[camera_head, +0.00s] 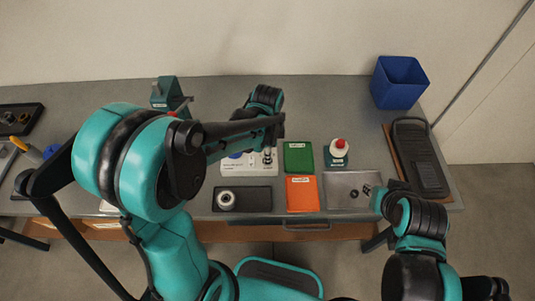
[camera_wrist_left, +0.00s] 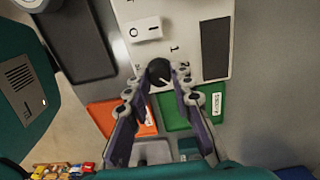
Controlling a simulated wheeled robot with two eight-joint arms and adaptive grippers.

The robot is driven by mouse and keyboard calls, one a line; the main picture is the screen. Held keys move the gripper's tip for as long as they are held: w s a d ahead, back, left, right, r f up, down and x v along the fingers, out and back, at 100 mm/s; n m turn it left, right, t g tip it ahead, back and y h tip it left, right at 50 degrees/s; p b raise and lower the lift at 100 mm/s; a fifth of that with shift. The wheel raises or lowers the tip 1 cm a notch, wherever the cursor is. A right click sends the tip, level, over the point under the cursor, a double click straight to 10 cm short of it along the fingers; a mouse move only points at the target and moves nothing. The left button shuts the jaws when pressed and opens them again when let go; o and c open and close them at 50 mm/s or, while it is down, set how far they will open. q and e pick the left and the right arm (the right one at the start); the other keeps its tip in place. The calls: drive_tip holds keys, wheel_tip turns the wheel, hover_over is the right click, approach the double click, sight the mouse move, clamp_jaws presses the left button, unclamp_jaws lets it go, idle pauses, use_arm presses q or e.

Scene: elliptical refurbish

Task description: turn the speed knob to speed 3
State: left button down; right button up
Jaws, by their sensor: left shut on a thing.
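The speed knob (camera_wrist_left: 158,72) is a dark round knob with a light pointer line, on a white control panel (camera_wrist_left: 208,30) in the left wrist view. Printed marks stand around it; a 1 is readable, the others are too small or partly hidden. My left gripper (camera_wrist_left: 158,84) is shut on the knob, one finger on each side. In the head view my left gripper (camera_head: 267,153) reaches down over the panel (camera_head: 236,170), and its arm hides the knob. My right gripper (camera_head: 372,189) is over a grey metal tray (camera_head: 340,201); its jaw opening is unclear.
A white rocker switch (camera_wrist_left: 146,29) is on the same panel. Green (camera_head: 298,157) and orange (camera_head: 302,194) trays lie beside it, with a dark tray (camera_head: 256,199) in front.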

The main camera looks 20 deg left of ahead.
idle(0.5)
use_arm(q)
drive_tip(key=c, duration=1.3)
unclamp_jaws()
wheel_tip(320, 180, up, 12)
